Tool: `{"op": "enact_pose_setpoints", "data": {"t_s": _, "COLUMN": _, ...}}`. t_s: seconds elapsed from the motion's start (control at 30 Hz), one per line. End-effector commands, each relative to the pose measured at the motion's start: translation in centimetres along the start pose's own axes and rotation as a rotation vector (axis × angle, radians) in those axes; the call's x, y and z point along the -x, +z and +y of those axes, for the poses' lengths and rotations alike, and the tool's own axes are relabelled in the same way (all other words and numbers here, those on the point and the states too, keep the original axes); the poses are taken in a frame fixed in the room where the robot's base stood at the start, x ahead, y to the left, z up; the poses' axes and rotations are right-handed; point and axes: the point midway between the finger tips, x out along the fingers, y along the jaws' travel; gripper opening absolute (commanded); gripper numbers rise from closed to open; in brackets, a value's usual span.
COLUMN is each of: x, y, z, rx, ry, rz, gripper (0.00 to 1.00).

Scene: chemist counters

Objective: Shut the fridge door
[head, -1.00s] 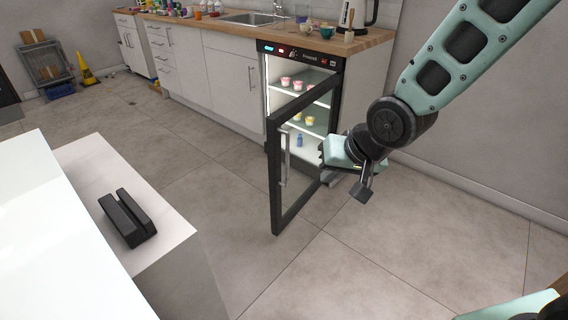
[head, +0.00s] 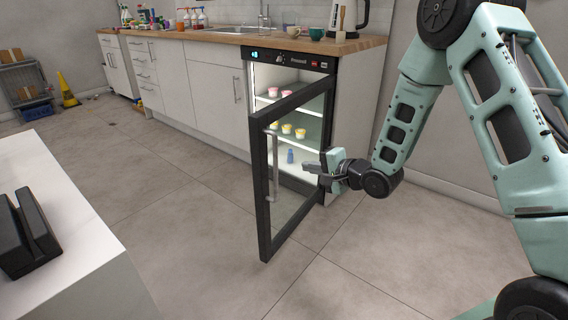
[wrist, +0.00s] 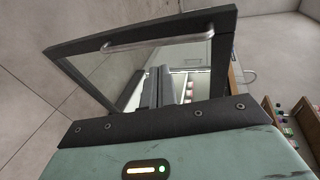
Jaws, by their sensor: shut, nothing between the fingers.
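The fridge (head: 290,62) stands under the wooden counter, lit inside, with cups and a small blue bottle on its shelves. Its door (head: 263,190), a dark frame with a glass pane and a vertical metal handle (head: 273,168), stands wide open toward me. My gripper (head: 308,167) is shut and empty. In the wrist view, the door's frame and handle (wrist: 160,42) show beyond my shut fingers (wrist: 158,88). I cannot tell whether the fingers touch the door.
White cabinets (head: 190,85) run left of the fridge. A white counter (head: 85,240) with a black device (head: 28,235) is at the near left. A kettle and cups stand on the countertop. The floor (head: 190,200) before the door is clear.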

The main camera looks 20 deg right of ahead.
Motion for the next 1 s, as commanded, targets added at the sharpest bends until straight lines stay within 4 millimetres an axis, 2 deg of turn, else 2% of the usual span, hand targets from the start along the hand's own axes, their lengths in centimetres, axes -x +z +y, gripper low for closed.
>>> {"op": "enact_pose_setpoints", "data": {"t_s": 0.1, "x": -2.7, "y": 0.1, "z": 0.2, "rx": 0.003, "ry": -0.001, "rz": -0.002, "gripper": 0.0}}
{"op": "enact_pose_setpoints", "data": {"t_s": 0.3, "x": -6.7, "y": 0.1, "z": 0.1, "rx": 0.004, "ry": -0.001, "rz": -0.002, "gripper": 0.0}}
{"op": "enact_pose_setpoints", "data": {"t_s": 0.5, "x": -9.1, "y": 0.1, "z": -0.8, "rx": 0.003, "ry": -0.001, "rz": -0.001, "gripper": 0.0}}
{"op": "enact_pose_setpoints", "data": {"t_s": 0.7, "x": -9.9, "y": 0.0, "z": -1.1, "rx": 0.001, "ry": 0.002, "rz": 0.001, "gripper": 0.0}}
{"op": "enact_pose_setpoints", "data": {"t_s": 1.0, "x": -9.9, "y": 0.0, "z": -1.2, "rx": 0.001, "ry": 0.001, "rz": 0.001, "gripper": 0.0}}
